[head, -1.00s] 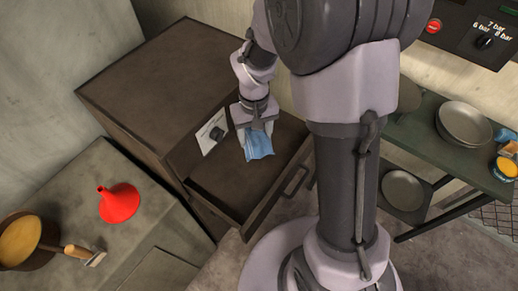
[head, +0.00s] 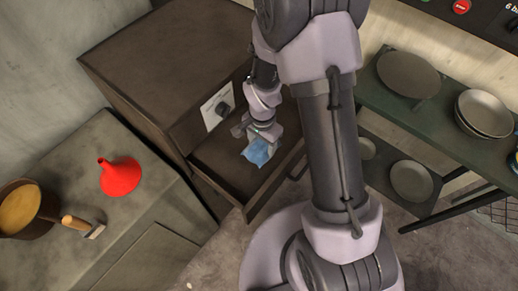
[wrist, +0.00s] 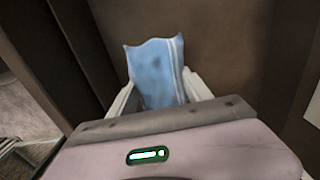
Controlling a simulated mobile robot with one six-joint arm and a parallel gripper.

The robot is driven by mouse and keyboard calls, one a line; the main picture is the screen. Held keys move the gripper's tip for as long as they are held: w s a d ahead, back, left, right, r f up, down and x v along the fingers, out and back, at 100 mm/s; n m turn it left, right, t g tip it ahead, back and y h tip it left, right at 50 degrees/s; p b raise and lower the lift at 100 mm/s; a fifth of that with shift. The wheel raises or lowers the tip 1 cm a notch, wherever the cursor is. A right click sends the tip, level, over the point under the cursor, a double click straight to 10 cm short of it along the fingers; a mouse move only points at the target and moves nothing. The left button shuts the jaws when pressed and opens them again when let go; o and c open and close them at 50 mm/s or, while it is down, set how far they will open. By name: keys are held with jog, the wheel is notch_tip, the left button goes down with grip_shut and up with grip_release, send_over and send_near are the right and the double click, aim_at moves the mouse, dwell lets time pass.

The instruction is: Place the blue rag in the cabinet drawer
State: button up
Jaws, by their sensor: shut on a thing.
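The blue rag (head: 258,152) hangs from my gripper (head: 262,136) over the open cabinet drawer (head: 222,172). In the wrist view the rag (wrist: 157,70) is light blue with white stripes near one edge and stands out between the two pale fingers of my gripper (wrist: 163,92). My gripper is shut on the rag. The brown drawer interior (wrist: 220,45) lies around and beyond the rag. I cannot tell whether the rag touches the drawer bottom. The brown cabinet (head: 165,70) stands behind the pulled-out drawer.
A red funnel (head: 120,176) and a pot (head: 28,208) with a wooden-handled brush (head: 82,226) stand on the grey counter (head: 130,215) at left. A dark green shelf (head: 440,125) with several metal pans stands at right.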

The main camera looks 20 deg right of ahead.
aim_at(262, 152)
notch_tip(262, 152, down, 4)
jog(key=shift+f+b, duration=0.2)
jog(key=shift+b, duration=0.55)
jog(key=shift+f, duration=0.2)
jog(key=o, duration=1.6)
jog(key=shift+r, duration=0.1)
